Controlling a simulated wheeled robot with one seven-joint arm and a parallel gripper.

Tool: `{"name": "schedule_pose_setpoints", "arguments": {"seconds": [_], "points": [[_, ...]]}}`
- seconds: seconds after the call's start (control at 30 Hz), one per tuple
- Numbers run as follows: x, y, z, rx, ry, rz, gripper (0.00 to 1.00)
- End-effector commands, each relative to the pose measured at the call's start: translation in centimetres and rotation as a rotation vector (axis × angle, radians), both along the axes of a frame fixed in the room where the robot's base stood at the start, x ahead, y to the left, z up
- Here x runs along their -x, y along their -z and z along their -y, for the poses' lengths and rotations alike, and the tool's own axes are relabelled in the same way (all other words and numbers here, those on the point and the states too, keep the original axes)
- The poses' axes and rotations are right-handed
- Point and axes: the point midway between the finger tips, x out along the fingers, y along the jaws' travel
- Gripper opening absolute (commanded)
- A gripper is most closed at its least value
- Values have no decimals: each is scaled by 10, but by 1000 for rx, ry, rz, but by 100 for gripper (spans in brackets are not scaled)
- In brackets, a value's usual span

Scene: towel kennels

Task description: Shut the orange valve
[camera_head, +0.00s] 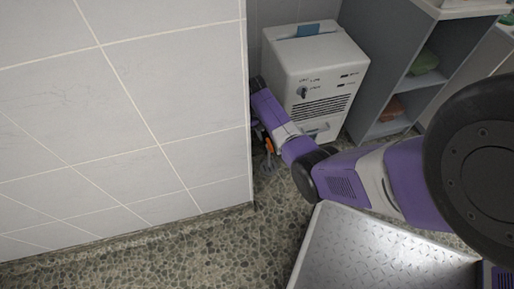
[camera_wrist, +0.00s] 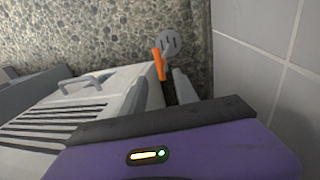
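The orange valve handle (camera_wrist: 159,66) shows in the wrist view as a narrow upright bar beside a round grey slotted piece (camera_wrist: 171,43) above the pebbled floor. In the head view the orange valve (camera_head: 269,146) is a small patch low between the tiled wall corner and the white machine, partly covered by my arm. My gripper (camera_wrist: 164,78) is open, its two grey fingers apart. The handle appears at the fingertips, nearer the left finger; I cannot tell whether they touch. My gripper's fingers are not clear in the head view.
A tiled wall (camera_head: 130,110) stands close on the left. The white machine (camera_head: 312,75) is behind and right of my arm; its vents and handle (camera_wrist: 80,82) show in the wrist view. Grey shelving (camera_head: 392,60) stands further right. Pebbled floor (camera_head: 240,245) is free in front.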

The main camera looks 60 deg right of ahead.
Motion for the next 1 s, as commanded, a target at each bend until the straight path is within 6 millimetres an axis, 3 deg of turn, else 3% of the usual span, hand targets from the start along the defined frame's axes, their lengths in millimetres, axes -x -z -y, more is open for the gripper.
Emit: {"name": "schedule_pose_setpoints", "arguments": {"seconds": [0.17, 0.6, 1.0], "points": [[4, 10, 6, -7, 12, -15, 36], [12, 69, 13, -5, 10, -11, 36], [14, 75, 14, -5, 10, -11, 36]]}}
